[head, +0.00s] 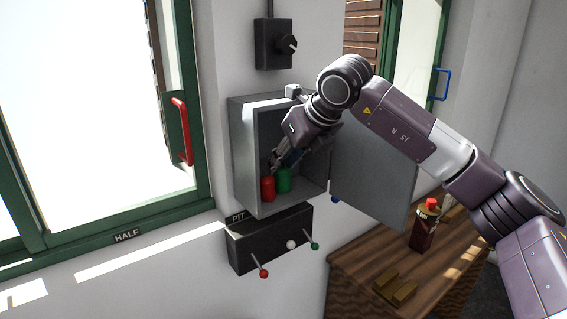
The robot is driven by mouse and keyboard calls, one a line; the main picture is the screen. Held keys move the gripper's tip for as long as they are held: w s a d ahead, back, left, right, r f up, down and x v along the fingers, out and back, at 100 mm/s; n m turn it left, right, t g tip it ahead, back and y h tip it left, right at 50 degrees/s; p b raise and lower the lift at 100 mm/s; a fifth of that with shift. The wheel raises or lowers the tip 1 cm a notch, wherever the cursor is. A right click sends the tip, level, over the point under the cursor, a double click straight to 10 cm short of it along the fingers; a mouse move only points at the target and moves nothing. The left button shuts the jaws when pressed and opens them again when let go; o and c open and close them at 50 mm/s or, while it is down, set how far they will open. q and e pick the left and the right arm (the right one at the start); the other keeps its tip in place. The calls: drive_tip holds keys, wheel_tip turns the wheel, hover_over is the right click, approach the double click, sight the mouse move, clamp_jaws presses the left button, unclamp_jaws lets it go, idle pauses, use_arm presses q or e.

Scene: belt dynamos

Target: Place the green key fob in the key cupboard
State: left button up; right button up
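The grey key cupboard (240,150) is fixed to the wall with its door (372,178) swung open to the right. Inside, a green key fob (284,181) and a red fob (267,189) are side by side near the cupboard's floor. My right gripper (279,161) reaches into the cupboard from the upper right, with its fingers just above the green fob. I cannot tell whether the fingers touch or grip the green fob, and the far parts of the fingers are in shadow. My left gripper is out of view.
A black lever box (262,245) with coloured knobs sits right under the cupboard. A dark switch box (273,45) is above it. At the lower right, a wooden bench (352,265) carries a red-topped can (424,228) and a brass-coloured block (394,288).

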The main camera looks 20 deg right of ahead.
drive_tip(key=shift+s+a+f, duration=0.1)
drive_tip(key=shift+s+f, duration=0.1)
drive_tip(key=shift+f, duration=0.6)
drive_tip(key=shift+r+p, duration=0.55)
drive_tip(key=shift+p, duration=0.05)
drive_tip(key=b+v, duration=0.4)
drive_tip(key=v, duration=0.8)
drive_tip(key=shift+w+r, duration=0.35)
drive_tip(key=shift+r, duration=0.05)
